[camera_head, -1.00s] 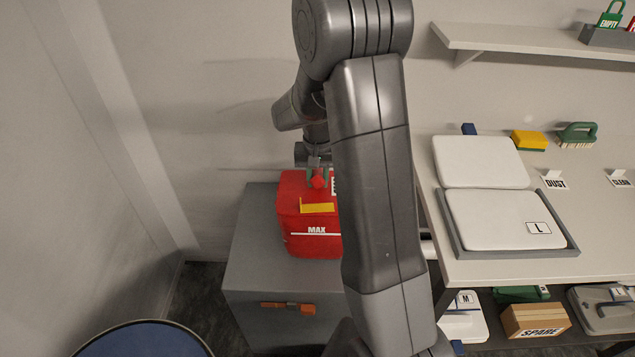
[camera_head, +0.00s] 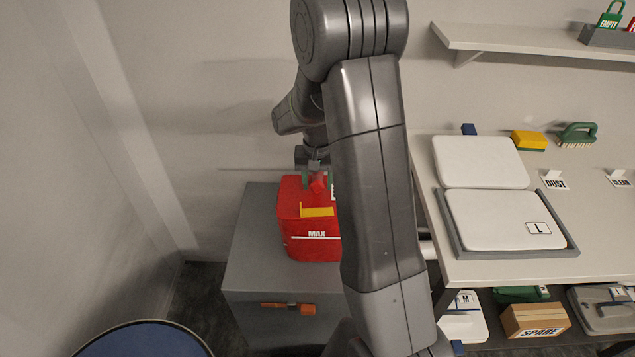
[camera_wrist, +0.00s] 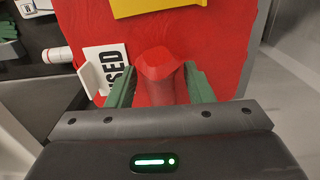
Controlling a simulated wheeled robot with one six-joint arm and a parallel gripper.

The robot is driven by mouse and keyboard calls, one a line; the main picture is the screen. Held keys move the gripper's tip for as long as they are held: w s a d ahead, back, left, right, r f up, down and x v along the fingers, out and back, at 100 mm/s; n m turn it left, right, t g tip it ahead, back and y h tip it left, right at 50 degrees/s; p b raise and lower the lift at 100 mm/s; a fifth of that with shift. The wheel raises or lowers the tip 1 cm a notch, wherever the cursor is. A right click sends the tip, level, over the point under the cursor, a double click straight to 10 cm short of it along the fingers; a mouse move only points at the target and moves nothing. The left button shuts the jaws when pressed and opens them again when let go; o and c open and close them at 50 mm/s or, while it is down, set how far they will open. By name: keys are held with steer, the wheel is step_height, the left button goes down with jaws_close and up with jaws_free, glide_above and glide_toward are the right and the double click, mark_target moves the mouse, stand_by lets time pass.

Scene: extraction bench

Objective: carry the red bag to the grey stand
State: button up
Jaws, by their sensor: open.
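The red bag (camera_head: 306,222) stands upright on top of the grey stand (camera_head: 256,230), with a yellow tab and the word MAX on its face. My gripper (camera_head: 316,182) is at the top of the bag. In the wrist view my gripper (camera_wrist: 158,88) is open, with one green finger on each side of the red bag's neck (camera_wrist: 160,70). I cannot tell whether the fingers touch the neck. My arm hides the right part of the bag and stand in the head view.
A bench (camera_head: 600,220) at the right holds a white case (camera_head: 497,217), a yellow sponge (camera_head: 528,140) and a green brush (camera_head: 577,134). A box marked SPARE (camera_head: 535,320) sits below. A blue round seat (camera_head: 145,342) is at the lower left.

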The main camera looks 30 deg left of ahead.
step_height(320, 180, up, 12)
steer(key=shift+f, duration=0.25)
steer(key=shift+f, duration=0.1)
step_height(320, 180, down, 12)
steer(key=shift+r, duration=1.9)
steer(key=shift+f, duration=0.1)
